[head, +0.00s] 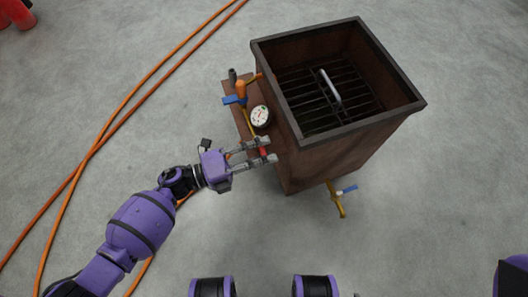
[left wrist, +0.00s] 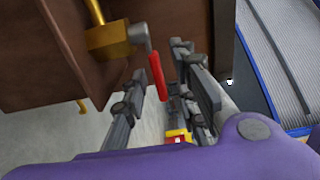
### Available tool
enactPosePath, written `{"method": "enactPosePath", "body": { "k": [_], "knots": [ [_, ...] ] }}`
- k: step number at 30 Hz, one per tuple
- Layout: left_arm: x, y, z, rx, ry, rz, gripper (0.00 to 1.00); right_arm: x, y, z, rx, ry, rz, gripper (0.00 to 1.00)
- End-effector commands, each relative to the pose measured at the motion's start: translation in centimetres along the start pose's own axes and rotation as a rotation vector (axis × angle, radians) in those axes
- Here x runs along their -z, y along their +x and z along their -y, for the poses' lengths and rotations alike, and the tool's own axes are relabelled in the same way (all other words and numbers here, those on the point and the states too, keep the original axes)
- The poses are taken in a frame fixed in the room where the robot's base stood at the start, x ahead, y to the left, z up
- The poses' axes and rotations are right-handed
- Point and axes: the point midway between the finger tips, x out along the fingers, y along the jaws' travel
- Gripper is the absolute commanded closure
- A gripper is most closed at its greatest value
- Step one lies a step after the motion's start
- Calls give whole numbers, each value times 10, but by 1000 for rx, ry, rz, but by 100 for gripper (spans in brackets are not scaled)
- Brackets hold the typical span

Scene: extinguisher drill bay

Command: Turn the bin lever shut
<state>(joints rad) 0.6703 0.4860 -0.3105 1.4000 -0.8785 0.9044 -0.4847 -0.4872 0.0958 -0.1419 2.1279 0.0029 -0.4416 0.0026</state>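The bin (head: 335,140) is a brown, open-topped metal box with a dark rim. A red lever (head: 263,152) is on its left side, partly hidden by my left gripper (head: 267,149). In the left wrist view the red lever (left wrist: 156,78) hangs from a brass valve (left wrist: 112,40) through a grey end piece. My left gripper is open, with one finger on each side of the red lever and visible gaps beside it. Another brass valve (head: 337,200) with a blue lever (head: 349,189) sits low on the bin's front. My right gripper is out of view.
A brown ledge beside the bin carries a round gauge (head: 260,115) and an orange fitting (head: 241,89) with a blue lever (head: 231,100). Inside the bin is a grate with a grey handle (head: 330,86). Orange hoses (head: 100,143) cross the floor at left.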

Motion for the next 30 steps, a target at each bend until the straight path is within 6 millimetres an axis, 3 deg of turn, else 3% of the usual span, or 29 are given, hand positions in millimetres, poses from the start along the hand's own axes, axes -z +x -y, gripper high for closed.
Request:
{"method": "enactPosePath", "body": {
  "k": [10,16,30],
  "knots": [
    [0,5,0,0,-1,0,75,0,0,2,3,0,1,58],
    [0,5,0,0,-1,1,100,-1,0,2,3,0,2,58],
    [-1,1,0,-1,-1,-2,100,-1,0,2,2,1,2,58]
  ]
}}
